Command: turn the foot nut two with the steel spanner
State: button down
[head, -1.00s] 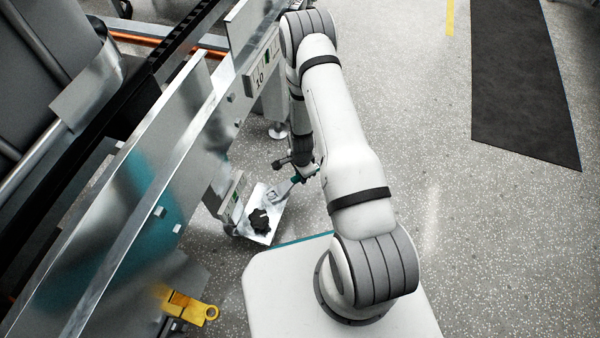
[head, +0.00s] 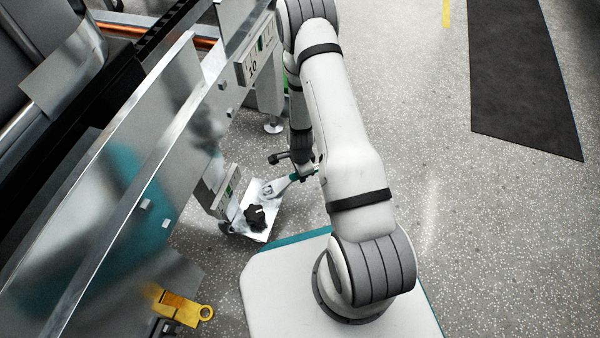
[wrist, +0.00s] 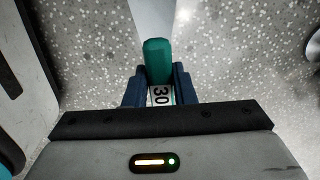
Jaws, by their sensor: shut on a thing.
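My gripper (head: 302,173) is low near the floor, shut on the green handle of the steel spanner (head: 270,189). A levelling foot (head: 273,127) stands under the farther machine leg. I cannot make out which nut is foot nut two.
A black lump (head: 255,216) lies on the pale plate. The machine's steel frame (head: 130,130) fills the left. A yellow tag-like part (head: 182,308) sticks out lower left. Speckled floor is clear on the right, up to a dark mat (head: 522,80).

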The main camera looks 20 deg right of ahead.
jog(key=shift+s, duration=0.1)
jog(key=shift+s+f+m+b, duration=0.15)
jog(key=shift+s+m+b, duration=0.25)
jog(key=shift+b, duration=0.1)
jog(key=shift+s+m, duration=0.6)
jog(key=shift+s+m, duration=0.9)
jog(key=shift+s, duration=0.1)
jog(key=shift+s+a+m, duration=0.3)
jog(key=shift+s+m, duration=0.5)
jog(key=shift+s, duration=0.05)
jog(key=shift+w, duration=0.1)
